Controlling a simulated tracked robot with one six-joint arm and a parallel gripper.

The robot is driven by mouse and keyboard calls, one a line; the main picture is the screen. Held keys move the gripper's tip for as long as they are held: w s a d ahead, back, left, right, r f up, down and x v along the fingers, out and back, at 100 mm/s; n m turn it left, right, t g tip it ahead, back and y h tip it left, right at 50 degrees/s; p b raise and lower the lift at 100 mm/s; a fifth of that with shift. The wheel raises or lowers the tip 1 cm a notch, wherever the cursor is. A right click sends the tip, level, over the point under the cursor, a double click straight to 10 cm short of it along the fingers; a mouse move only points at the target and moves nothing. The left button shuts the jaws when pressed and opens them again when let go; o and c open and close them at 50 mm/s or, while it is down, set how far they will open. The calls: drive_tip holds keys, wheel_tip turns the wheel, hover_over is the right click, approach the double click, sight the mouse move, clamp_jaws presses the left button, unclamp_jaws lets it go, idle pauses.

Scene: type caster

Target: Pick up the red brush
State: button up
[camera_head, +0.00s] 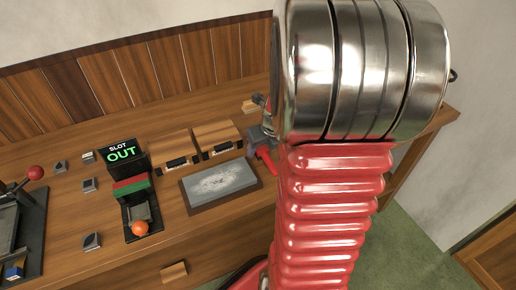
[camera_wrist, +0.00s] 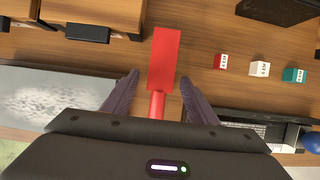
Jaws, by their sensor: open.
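The red brush (camera_wrist: 163,58) lies in the wrist view with its wide flat block ahead and its narrower red handle running back toward my gripper. My gripper (camera_wrist: 159,78) is open, with one dark finger on each side of the brush and a gap showing on both sides. The handle's near end is hidden by the gripper body. In the head view, part of the red brush (camera_head: 267,160) shows at the right end of the desk, beside my arm. My gripper is largely hidden behind my arm there.
A grey slab in a dark frame (camera_head: 221,184) lies left of the brush. Two wooden cases (camera_head: 216,134) stand behind it. The wrist view shows small red (camera_wrist: 221,61), white (camera_wrist: 260,69) and teal (camera_wrist: 293,75) blocks to the right, and a dark tray (camera_wrist: 250,117) near the right finger.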

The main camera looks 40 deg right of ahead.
sight(262, 151)
idle(0.5)
drive_tip(key=c, duration=1.3)
drive_tip(key=shift+r, duration=0.1)
wheel_tip(262, 151, up, 10)
idle(0.5)
drive_tip(key=o, duration=0.6)
drive_tip(key=c, duration=0.4)
